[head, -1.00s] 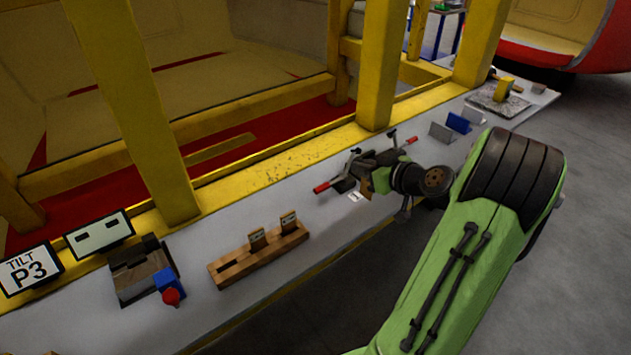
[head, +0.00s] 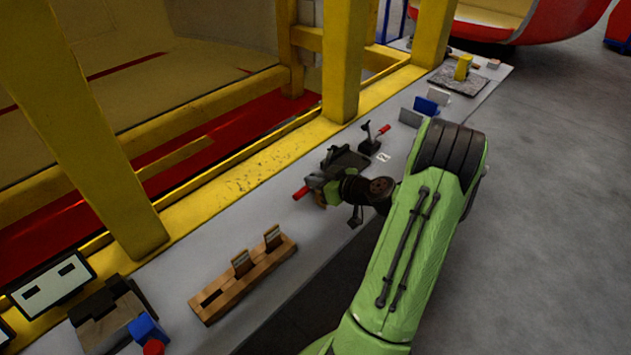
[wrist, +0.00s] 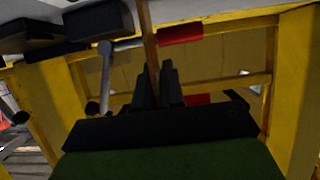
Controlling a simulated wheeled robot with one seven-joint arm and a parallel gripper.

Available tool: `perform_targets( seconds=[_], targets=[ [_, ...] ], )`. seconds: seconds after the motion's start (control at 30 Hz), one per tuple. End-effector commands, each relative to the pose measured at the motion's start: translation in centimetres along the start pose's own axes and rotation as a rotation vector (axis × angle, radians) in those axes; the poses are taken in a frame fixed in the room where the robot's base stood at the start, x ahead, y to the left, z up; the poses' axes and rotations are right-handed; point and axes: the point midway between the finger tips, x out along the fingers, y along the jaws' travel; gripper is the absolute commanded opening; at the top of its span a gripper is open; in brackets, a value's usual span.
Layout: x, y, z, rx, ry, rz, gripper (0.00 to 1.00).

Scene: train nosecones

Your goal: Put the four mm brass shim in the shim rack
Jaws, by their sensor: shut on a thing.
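The wooden shim rack (head: 222,304) lies on the grey ledge in the head view, left of my gripper. Two shims (head: 241,262) stand upright in its middle and right slots; its left slot looks empty. My gripper (head: 318,194) is above the ledge, to the right of the rack. In the wrist view my gripper (wrist: 158,84) is shut on a thin brown strip, the brass shim (wrist: 149,38), which extends beyond the fingers. The shim is mostly hidden in the head view, and its thickness marking cannot be read.
A red-handled clamp (head: 370,145) stands behind my gripper; another red handle (head: 301,193) shows beside the gripper. A yellow post (head: 345,65) rises behind the ledge. A block with a blue part (head: 147,328) lies left of the rack. The ledge between rack and gripper is clear.

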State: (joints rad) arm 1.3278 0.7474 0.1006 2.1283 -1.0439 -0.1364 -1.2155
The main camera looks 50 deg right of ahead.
Motion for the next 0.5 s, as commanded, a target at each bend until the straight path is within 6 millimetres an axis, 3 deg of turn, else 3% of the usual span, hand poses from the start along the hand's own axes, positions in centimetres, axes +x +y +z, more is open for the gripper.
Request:
perform_targets(
  seconds=[0.3,0.33,0.5],
  targets=[
    [0.11,0.00,0.14,-0.003,0.002,0.000,0.00],
    [0.08,0.01,0.12,-0.003,0.001,0.000,0.12],
    [0.05,0.00,0.03,-0.003,0.001,0.000,0.34]
  ],
)
